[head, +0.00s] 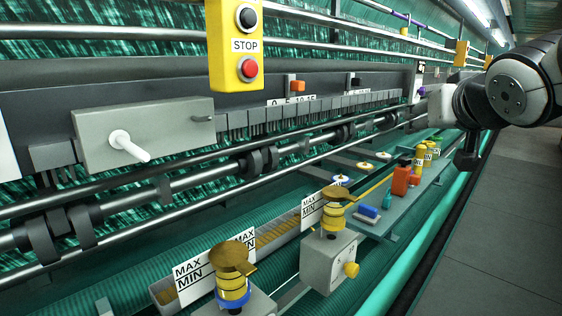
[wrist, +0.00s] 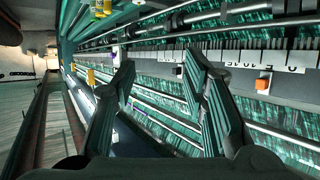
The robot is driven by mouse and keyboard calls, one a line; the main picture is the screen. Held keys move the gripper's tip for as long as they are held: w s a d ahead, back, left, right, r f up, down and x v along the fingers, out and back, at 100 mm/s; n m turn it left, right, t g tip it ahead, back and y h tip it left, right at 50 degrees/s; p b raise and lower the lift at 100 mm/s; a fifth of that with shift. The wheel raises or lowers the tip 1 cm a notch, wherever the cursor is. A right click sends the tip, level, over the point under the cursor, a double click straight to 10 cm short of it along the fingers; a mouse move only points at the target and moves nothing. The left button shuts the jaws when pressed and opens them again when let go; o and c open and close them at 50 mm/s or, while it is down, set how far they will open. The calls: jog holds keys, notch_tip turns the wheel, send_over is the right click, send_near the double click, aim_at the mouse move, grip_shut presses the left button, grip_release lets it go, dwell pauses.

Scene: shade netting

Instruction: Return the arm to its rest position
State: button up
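My gripper (wrist: 160,75) shows in the wrist view with its two dark fingers spread apart and nothing between them. Beyond the fingers are the machine's metal rails and green netting. In the head view my arm comes in from the right edge, above the walkway side of the machine. The gripper's fingers cannot be made out clearly there.
A grey box with a white lever (head: 128,146) and an orange slider (head: 297,86) are on the machine. Brass-topped tensioners (head: 335,209) and a shelf with an orange bottle (head: 401,178) stand below. The grey walkway (head: 500,230) is clear.

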jog(key=s+a+f+g+y, duration=0.1)
jog(key=s+a+f+g, duration=0.2)
jog(key=s+f, duration=0.5)
jog(key=s+a+f+n+g+y, duration=0.1)
jog(key=s+a+f+g, duration=0.3)
jog(key=s+f, duration=0.4)
jog(key=s+g, duration=0.1)
jog(key=s, duration=0.6)
jog(key=shift+s+a+f+n, duration=0.15)
jog(key=shift+s+f+n, duration=0.05)
jog(key=shift+f+n, duration=0.1)
